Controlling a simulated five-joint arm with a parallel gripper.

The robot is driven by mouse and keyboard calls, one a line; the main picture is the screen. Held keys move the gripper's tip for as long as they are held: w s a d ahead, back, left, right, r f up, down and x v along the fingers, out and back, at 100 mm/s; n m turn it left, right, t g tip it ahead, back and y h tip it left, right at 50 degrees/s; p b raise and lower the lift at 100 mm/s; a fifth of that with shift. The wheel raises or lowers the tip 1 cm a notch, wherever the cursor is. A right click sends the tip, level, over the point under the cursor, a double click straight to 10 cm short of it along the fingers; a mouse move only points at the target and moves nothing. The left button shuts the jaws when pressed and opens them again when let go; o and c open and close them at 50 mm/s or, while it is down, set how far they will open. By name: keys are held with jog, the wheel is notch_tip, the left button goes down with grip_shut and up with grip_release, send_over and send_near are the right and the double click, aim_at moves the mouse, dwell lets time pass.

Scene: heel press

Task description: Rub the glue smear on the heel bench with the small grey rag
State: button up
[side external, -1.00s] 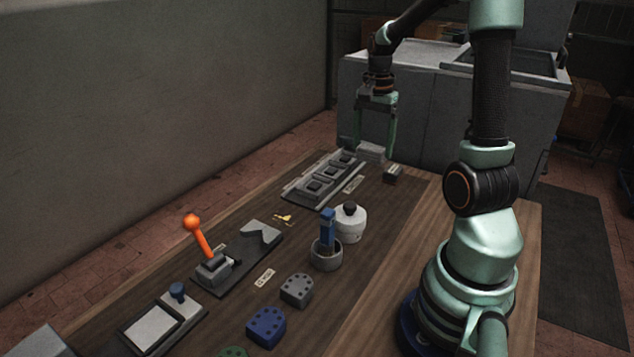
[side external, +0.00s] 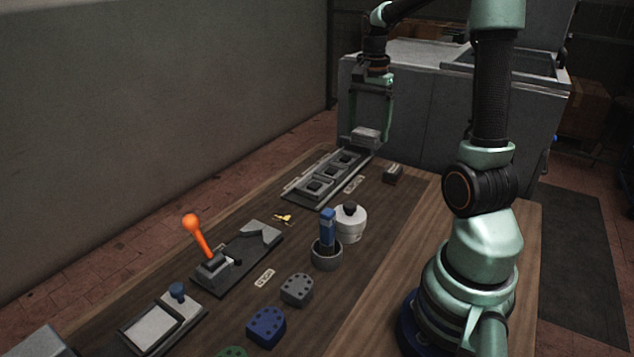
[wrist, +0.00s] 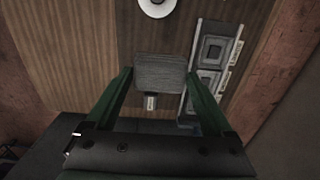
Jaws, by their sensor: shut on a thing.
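The small grey rag (side external: 366,134), a pale folded pad, is held between the fingers of my gripper (side external: 368,137) above the far end of the bench (side external: 390,225). In the wrist view the rag (wrist: 160,72) spans the gap between the two green fingertips of my gripper (wrist: 160,80). A small yellow smear (side external: 284,218), which looks like the glue, lies on the dark bench top left of the white pot. My gripper is well beyond the smear, toward the far end. I cannot make out the smear in the wrist view.
A grey tray with several square pads (side external: 325,181) lies just below and left of my gripper. A small dark block (side external: 393,173) is to its right. The white pot (side external: 350,222), a cup with a blue-handled tool (side external: 327,250) and an orange lever (side external: 199,234) stand nearer.

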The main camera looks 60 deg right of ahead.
jog(key=w+a+f, duration=0.6)
jog(key=w, duration=0.3)
jog(key=w+a+f, duration=0.6)
jog(key=w+a, duration=0.1)
jog(key=w, duration=0.3)
jog(key=shift+s+f, duration=0.2)
jog(key=shift+f, duration=3.45)
jog(key=shift+s+f, duration=0.15)
jog(key=shift+s, duration=3.25)
jog(key=shift+w, duration=3.5)
notch_tip(320, 180, up, 8)
jog(key=shift+s, duration=0.1)
